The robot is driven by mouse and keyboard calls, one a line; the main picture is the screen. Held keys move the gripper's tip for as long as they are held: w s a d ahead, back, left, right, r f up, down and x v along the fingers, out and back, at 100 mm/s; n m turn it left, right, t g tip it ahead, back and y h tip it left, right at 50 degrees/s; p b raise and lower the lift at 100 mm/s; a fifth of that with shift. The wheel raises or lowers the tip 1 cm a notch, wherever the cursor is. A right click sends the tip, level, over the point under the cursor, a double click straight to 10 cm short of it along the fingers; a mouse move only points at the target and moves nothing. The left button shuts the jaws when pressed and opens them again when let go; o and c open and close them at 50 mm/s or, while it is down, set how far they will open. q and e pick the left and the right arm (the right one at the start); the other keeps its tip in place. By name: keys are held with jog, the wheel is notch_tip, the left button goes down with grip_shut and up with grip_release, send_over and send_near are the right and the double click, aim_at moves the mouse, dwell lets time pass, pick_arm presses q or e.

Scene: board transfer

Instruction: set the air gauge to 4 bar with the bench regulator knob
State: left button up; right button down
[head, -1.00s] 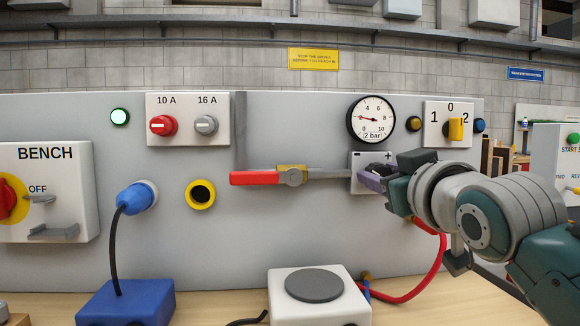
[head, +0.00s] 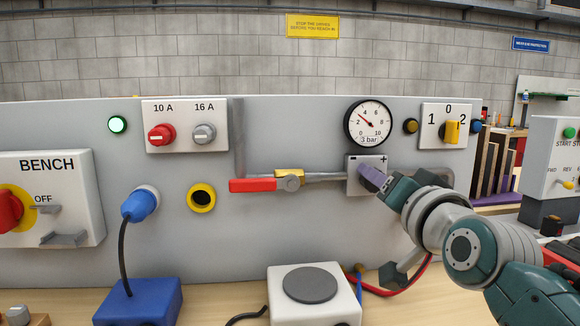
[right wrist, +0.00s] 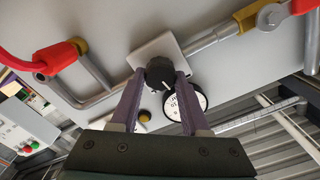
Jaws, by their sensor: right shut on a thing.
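The air gauge (head: 368,122) is a round white dial with a black rim on the grey panel. Its label reads 3 bar and its red needle points up and left. Below it is the regulator plate (head: 353,188), marked minus and plus. My right gripper (head: 369,179) is at this plate and hides the knob in the head view. In the right wrist view, the dark regulator knob (right wrist: 160,73) sits between the two purple fingers of my right gripper (right wrist: 159,82), which are shut on it. The gauge (right wrist: 193,99) is partly behind one finger there. My left gripper is out of view.
A pipe with a red lever (head: 253,185) runs to the left of the regulator. A selector switch (head: 451,131) marked 1, 0, 2 is right of the gauge. A white box with a grey disc (head: 310,285) stands on the bench below. A red hose (head: 395,291) hangs under my right arm.

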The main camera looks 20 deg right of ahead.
jog(key=shift+m+p, duration=0.35)
jog(key=shift+m, duration=0.45)
jog(key=shift+f, duration=0.1)
jog(key=shift+c, duration=1.9)
grip_release()
jog(key=v, duration=1)
jog(key=shift+p, duration=0.45)
